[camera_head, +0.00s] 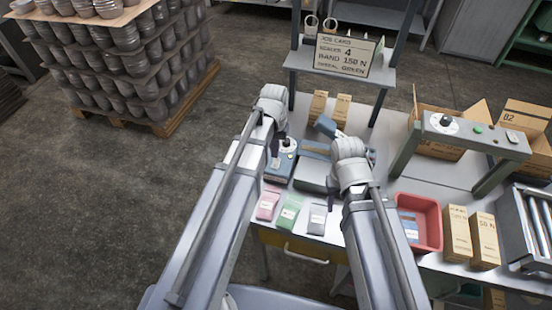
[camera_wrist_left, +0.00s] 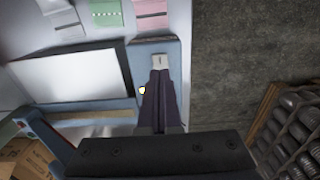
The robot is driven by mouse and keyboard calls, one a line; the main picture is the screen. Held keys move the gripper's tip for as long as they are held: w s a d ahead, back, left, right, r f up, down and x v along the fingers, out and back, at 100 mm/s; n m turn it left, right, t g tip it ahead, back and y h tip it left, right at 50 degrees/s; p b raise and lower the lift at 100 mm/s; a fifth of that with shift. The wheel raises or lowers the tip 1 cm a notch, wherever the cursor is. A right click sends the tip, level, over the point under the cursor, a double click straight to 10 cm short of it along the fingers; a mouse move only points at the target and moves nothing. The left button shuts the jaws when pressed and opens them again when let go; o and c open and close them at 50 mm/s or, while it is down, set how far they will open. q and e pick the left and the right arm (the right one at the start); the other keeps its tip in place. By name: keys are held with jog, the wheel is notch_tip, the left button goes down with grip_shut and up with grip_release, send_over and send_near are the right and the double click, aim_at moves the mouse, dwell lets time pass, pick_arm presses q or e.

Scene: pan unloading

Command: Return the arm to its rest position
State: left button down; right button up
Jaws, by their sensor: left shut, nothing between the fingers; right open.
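My right gripper (camera_head: 331,192) is over the bench, right of a grey plate (camera_head: 312,174). It is open, but its fingers are mostly hidden by the wrist. Both my arms reach forward over the bench.
Pink (camera_head: 267,204), green (camera_head: 289,212) and grey (camera_head: 317,219) packets lie along the front edge. A red tray (camera_head: 433,224) and cartons (camera_head: 456,234) stand at right. A shelf with a job card (camera_head: 345,55) rises behind. A loaded pallet (camera_head: 175,115) stands at left; floor between is clear.

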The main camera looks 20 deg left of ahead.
pick_arm(q)
notch_tip(320, 180, up, 2)
jog(key=shift+p, duration=0.7)
pick_arm(e)
notch_tip(320, 180, up, 2)
jog(key=shift+r, duration=0.1)
pick_arm(q)
jog(key=shift+s+d+f, duration=0.2)
jog(key=s+d+f+m+b, duration=0.1)
jog(key=s+d+f+b, duration=0.1)
jog(key=s+d, duration=0.1)
jog(key=s+d+f+m+b, duration=0.1)
jog(key=s+d+f+b, duration=0.1)
jog(key=s, duration=0.4)
jog(key=s+d+f+m+y+b, duration=0.1)
jog(key=s+d+f+b, duration=0.1)
jog(key=s+d+b, duration=0.1)
jog(key=shift+s+d+f, duration=0.25)
jog(key=shift+s+d, duration=0.55)
jog(key=shift+d, duration=0.1)
pick_arm(e)
notch_tip(320, 180, down, 7)
jog(key=shift+f, duration=0.1)
pick_arm(q)
jog(key=shift+s+d, duration=0.15)
jog(key=shift+s, duration=0.05)
